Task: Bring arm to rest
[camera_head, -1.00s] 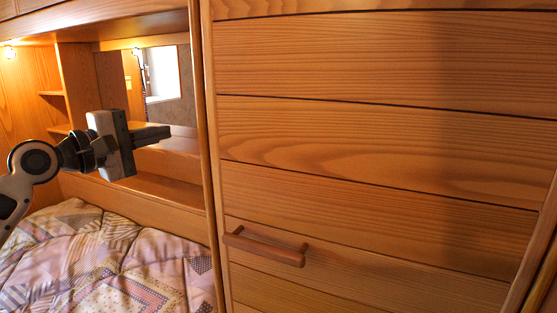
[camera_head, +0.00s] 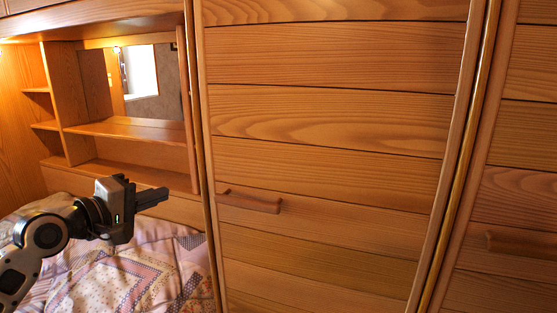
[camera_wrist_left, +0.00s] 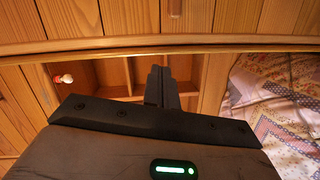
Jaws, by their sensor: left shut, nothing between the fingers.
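My left gripper (camera_head: 152,199) comes in from the left in the head view, above the patterned bed. Its fingers are together, point to the right and hold nothing. They are apart from the wooden cabinet door (camera_head: 325,125) and its bar handle (camera_head: 249,201). In the left wrist view the closed fingers (camera_wrist_left: 161,86) show in front of the shelf recess, with the patterned bedding at the right. My right gripper is in neither view.
The quilted bed (camera_head: 130,275) lies below the left arm. Open shelves (camera_head: 120,130) with a mirror (camera_head: 148,75) stand behind it. A second wooden door with a handle (camera_head: 520,243) is at the far right. There is free air over the bed.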

